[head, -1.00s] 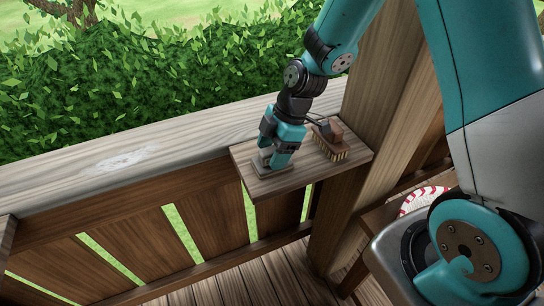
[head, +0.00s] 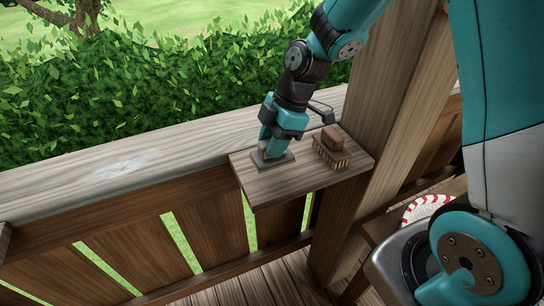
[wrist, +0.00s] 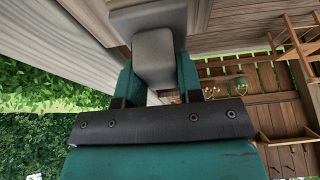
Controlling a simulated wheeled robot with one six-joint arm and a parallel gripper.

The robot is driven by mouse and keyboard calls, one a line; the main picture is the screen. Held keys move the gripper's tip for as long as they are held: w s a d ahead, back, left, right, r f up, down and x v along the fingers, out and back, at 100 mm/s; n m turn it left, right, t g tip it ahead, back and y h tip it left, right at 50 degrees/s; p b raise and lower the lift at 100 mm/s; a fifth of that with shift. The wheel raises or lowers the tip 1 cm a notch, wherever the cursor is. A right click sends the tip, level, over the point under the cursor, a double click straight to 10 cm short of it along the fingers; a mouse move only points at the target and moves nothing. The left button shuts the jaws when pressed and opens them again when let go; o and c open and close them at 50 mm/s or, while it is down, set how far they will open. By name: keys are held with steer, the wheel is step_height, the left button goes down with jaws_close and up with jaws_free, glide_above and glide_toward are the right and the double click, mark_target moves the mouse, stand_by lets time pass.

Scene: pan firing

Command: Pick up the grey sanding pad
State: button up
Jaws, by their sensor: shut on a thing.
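The grey sanding pad (head: 272,160) has a flat base and a raised grip block. It is at the left part of the small wooden shelf (head: 290,190). My gripper (head: 274,148) comes down from above and is shut on the pad's grip block. In the wrist view the pad (wrist: 153,55) sits between my teal fingers (wrist: 155,80), with its wider base beyond them. From the head view I cannot tell surely whether the base is just clear of the shelf or touching it.
A brown block brush (head: 332,148) with pale bristles lies on the shelf right of my gripper. A wooden post (head: 390,130) rises at the right. The railing top (head: 60,195) has a whitish patch (head: 125,167). A red-and-white round item (head: 425,207) is lower right.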

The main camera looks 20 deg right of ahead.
step_height(320, 180, up, 15)
steer(key=b, duration=0.1)
steer(key=shift+r+b, duration=0.2)
steer(key=shift+b, duration=0.15)
steer(key=o, duration=0.3)
steer(key=c, duration=0.4)
stand_by(0.4)
